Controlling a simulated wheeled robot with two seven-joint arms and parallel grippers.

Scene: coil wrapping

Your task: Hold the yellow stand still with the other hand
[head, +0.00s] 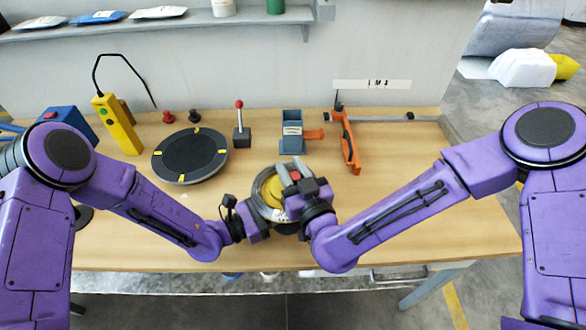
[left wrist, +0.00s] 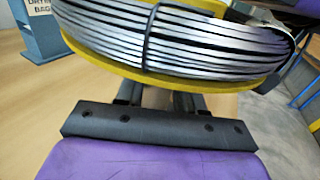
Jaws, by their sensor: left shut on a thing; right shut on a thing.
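A coil of silver wire (left wrist: 200,45) sits between the yellow rims of the yellow stand (left wrist: 165,80). In the head view, the stand's yellow centre (head: 271,190) shows at the front middle of the table, partly covered by my right gripper. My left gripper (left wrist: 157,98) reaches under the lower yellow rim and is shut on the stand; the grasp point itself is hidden. A dark strap (left wrist: 150,35) crosses the coil. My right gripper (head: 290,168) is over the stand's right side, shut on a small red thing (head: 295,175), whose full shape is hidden.
On the wooden table (head: 400,180), behind the stand, are a round black plate (head: 190,155), a yellow control box (head: 118,125), a red-knobbed lever (head: 241,130), a blue-grey dispenser (head: 292,135) and an orange tool (head: 348,145). The right part of the table is mostly clear.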

